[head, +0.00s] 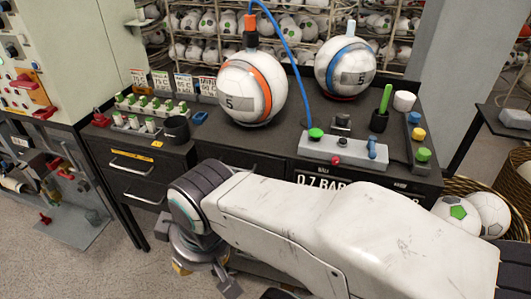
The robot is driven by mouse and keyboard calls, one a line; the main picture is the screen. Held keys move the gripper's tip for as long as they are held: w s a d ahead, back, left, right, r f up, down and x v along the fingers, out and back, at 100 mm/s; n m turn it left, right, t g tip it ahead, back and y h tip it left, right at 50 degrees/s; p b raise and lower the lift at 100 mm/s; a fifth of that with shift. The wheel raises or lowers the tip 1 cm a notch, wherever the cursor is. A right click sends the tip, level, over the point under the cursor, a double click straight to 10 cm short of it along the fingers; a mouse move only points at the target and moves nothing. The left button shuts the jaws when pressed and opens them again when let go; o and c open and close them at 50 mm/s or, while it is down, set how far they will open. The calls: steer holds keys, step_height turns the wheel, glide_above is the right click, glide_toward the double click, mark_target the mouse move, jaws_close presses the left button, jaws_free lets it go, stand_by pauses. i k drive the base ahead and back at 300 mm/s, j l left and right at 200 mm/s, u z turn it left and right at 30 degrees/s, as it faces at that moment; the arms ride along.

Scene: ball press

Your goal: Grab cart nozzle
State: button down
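An orange nozzle fitting (250,26) sits upright on top of the white ball with orange bands (236,88). A blue hose (293,60) arches from it down to the pump panel (318,146) on the dark cart (270,141). I cannot tell for certain that this fitting is the cart nozzle. My gripper (205,279) hangs low in front of the cart, below its drawers and well away from the fitting. It points down, is partly hidden by my wrist, and its opening is unclear. I see nothing held in it.
A ball with a blue band (346,66) stands at the cart's back right. A black cup (176,129), a tray of green-topped pieces (143,118) and coloured knobs (418,134) crowd the cart top. A machine stands left; ball baskets (465,190) stand right. Grey floor is free front left.

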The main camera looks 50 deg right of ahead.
mark_target(250, 35)
steer(key=l+z, duration=0.1)
steer(key=z, duration=0.35)
steer(key=l+z, duration=0.1)
steer(key=z, duration=0.35)
steer(key=l+z, duration=0.15)
steer(key=z, duration=0.25)
steer(key=l+z, duration=0.1)
steer(key=z, duration=0.35)
steer(key=k, duration=0.35)
